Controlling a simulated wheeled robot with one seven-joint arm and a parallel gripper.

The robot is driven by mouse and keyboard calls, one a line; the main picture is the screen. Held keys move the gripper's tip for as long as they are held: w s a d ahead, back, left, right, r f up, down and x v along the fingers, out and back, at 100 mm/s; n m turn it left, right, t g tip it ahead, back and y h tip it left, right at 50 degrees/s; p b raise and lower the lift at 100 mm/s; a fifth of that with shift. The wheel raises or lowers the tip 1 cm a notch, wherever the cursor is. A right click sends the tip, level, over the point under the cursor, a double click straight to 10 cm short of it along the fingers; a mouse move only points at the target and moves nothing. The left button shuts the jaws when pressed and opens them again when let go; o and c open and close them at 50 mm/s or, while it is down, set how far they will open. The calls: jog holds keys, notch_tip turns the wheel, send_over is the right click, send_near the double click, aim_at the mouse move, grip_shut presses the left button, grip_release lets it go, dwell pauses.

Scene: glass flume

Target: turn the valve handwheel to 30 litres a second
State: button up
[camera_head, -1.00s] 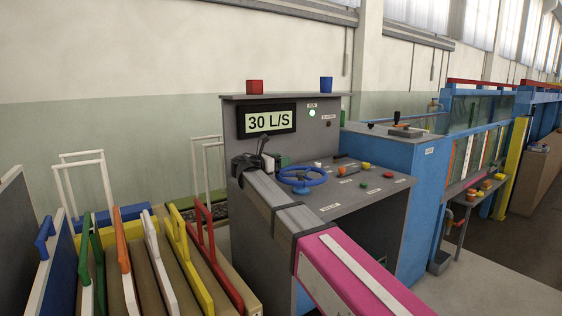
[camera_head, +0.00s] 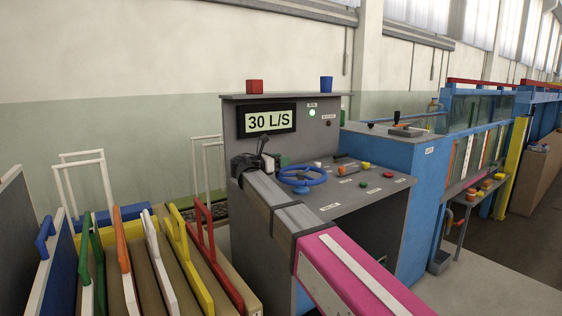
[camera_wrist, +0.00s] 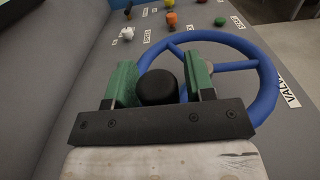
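The blue valve handwheel (camera_head: 302,176) lies on the grey sloping console and also shows in the wrist view (camera_wrist: 262,70). The display (camera_head: 266,121) above it reads 30 L/S. My gripper (camera_wrist: 160,82) has two green fingers standing apart in the wrist view, with a black knob (camera_wrist: 158,88) between them, at the near left side of the wheel. A gap shows beside the knob, and I cannot tell whether either finger touches it. In the head view my gripper (camera_head: 262,150) is small and partly hidden by my arm.
Several coloured knobs (camera_head: 365,165) sit on the console right of the wheel. Coloured-handled boards (camera_head: 185,260) stand at left. A blue cabinet (camera_head: 430,190) stands at right.

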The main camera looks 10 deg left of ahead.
jog(key=shift+o, duration=0.2)
jog(key=v, duration=1)
jog(key=shift+s+a, duration=0.25)
jog(key=shift+s, duration=0.05)
